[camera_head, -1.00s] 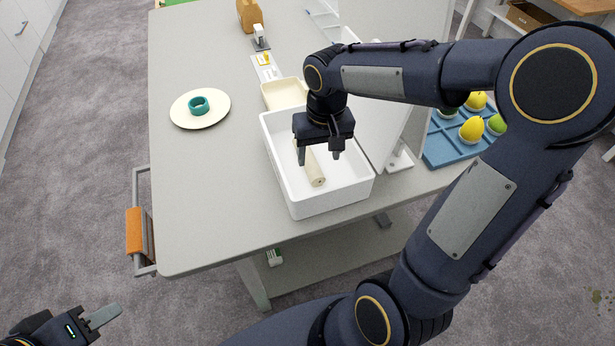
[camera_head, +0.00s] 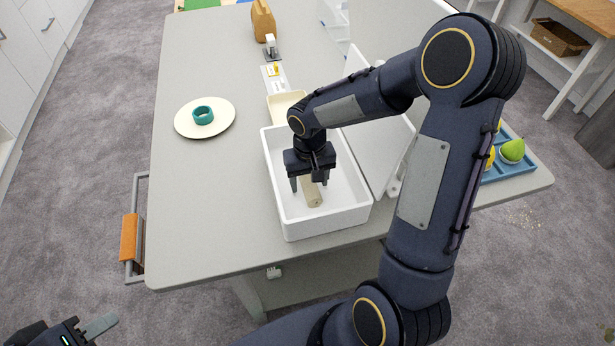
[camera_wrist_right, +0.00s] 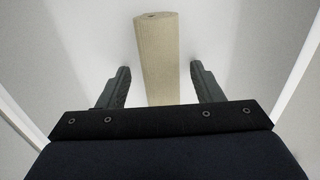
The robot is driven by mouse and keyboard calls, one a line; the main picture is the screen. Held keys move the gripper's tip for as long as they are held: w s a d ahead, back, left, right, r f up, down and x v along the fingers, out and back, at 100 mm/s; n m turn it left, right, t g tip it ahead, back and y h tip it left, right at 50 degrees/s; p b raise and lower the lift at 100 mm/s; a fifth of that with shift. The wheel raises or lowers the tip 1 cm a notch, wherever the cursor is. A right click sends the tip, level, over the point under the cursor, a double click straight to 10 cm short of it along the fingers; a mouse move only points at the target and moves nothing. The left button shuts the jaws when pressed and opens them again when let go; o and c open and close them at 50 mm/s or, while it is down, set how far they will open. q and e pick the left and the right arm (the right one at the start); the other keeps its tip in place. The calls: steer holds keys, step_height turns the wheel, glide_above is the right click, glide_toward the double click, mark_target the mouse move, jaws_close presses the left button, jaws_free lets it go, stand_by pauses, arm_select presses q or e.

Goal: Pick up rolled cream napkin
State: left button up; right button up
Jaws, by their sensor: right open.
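The rolled cream napkin (camera_head: 313,194) lies in a white open bin (camera_head: 287,222) on the table. My right gripper (camera_head: 309,186) is open and points down into the bin above the napkin. In the right wrist view the napkin (camera_wrist_right: 158,58) lies between the two open fingers of the right gripper (camera_wrist_right: 160,82), with a gap on each side. Its near end is hidden behind the gripper body. My left gripper (camera_head: 98,328) is at the bottom left, away from the table and only partly in frame; its opening is unclear.
A cream plate with a teal ring (camera_head: 203,115) sits on the table (camera_head: 220,190) left of the bin. A cream tray (camera_head: 284,103) stands behind the bin. An upright white panel (camera_head: 385,143) rises close on the bin's right. A blue fruit tray (camera_head: 520,165) lies beyond it.

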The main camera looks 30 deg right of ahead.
steer(key=shift+c, duration=0.4)
steer(key=c, duration=1)
